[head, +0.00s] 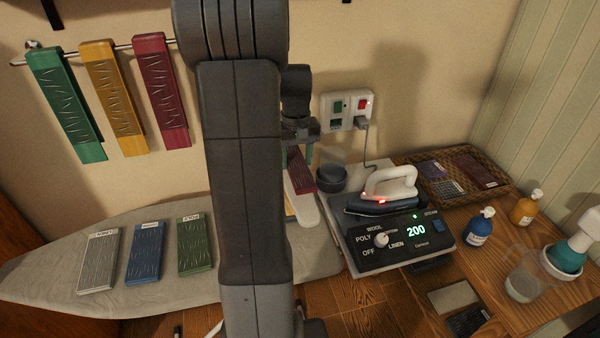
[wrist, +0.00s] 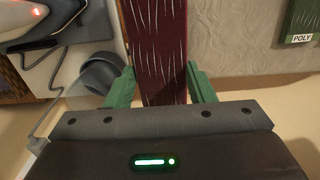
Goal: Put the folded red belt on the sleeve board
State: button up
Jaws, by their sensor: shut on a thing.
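The folded red belt (head: 300,176) is dark red with pale marks. My gripper (head: 298,157) is shut on it, with a green finger at each side. In the wrist view the belt (wrist: 158,45) runs up out of the frame between the fingers of my gripper (wrist: 160,88). The sleeve board (head: 306,212), a narrow pale board, shows its rounded end just below the belt. My arm hides most of the sleeve board. The belt overlaps it in the head view; I cannot tell whether they touch.
The grey ironing board (head: 140,228) holds grey (head: 98,258), blue (head: 145,252) and green (head: 195,244) folded pieces. Close to the right stand a dark cup (head: 331,179) and the iron (head: 385,195) on its station (head: 400,240). Green, yellow and red pieces hang from a wall rail (head: 22,62).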

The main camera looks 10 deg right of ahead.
aim_at(297, 162)
jog(key=shift+f+p, duration=0.3)
jog(key=shift+f, duration=2.25)
jog(key=shift+f, duration=0.1)
jog(key=o, duration=1)
jog(key=shift+c, duration=0.2)
notch_tip(297, 162, up, 12)
jog(key=shift+r+b, duration=0.15)
jog(key=shift+b, duration=0.35)
